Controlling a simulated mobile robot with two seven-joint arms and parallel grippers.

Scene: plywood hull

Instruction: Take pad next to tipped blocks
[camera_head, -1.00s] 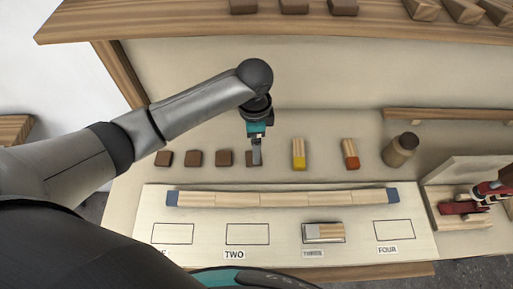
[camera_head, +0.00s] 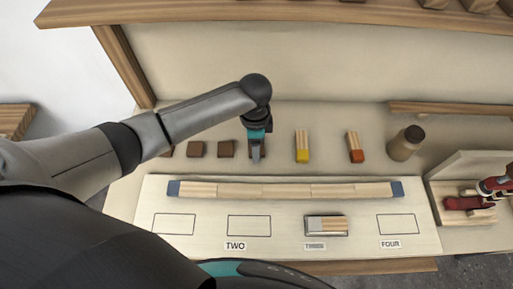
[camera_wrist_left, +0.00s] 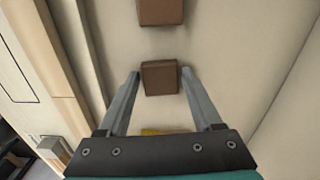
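Brown square pads lie in a row on the pale surface. The rightmost pad, beside the tipped blocks, sits at my left gripper (camera_head: 256,157) and is mostly hidden by it in the head view. The left wrist view shows this pad (camera_wrist_left: 160,77) between the fingertips of the open left gripper (camera_wrist_left: 160,73), with narrow gaps at its sides. A yellow-tipped block (camera_head: 302,146) and a red-tipped block (camera_head: 354,147) lie to the right. My right gripper is not in view.
Other pads (camera_head: 196,149) lie left of the gripper. In front is a board with marked rectangles, a long blue-ended strip (camera_head: 290,190) and a block in the THREE rectangle (camera_head: 326,225). A brown jar (camera_head: 405,143) and a tray with a red tool (camera_head: 467,202) are right. A shelf (camera_head: 260,13) overhangs behind.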

